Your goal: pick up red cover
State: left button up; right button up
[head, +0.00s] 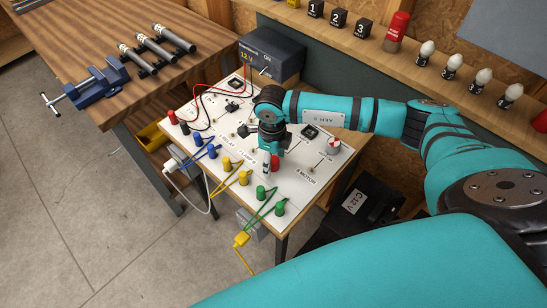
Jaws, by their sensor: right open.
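A small red piece (275,161), which looks like the red cover, stands on the white wiring panel (222,165) in the middle of the view. My right gripper (268,167) points down right at it, with its fingers at the piece's left side. The gripper and wrist hide part of the red piece and the panel around it. I cannot tell whether the fingers touch it. My left gripper is not in view.
Red, blue, yellow and green plugs with wires line the panel's front. A red-and-white knob (333,146) is to the right. A dark 12 V supply box (270,54) stands behind. A wooden workbench (78,52) with a blue vise (103,84) is at left.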

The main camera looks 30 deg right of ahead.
jog(key=shift+f, duration=0.25)
jog(key=c, duration=0.9)
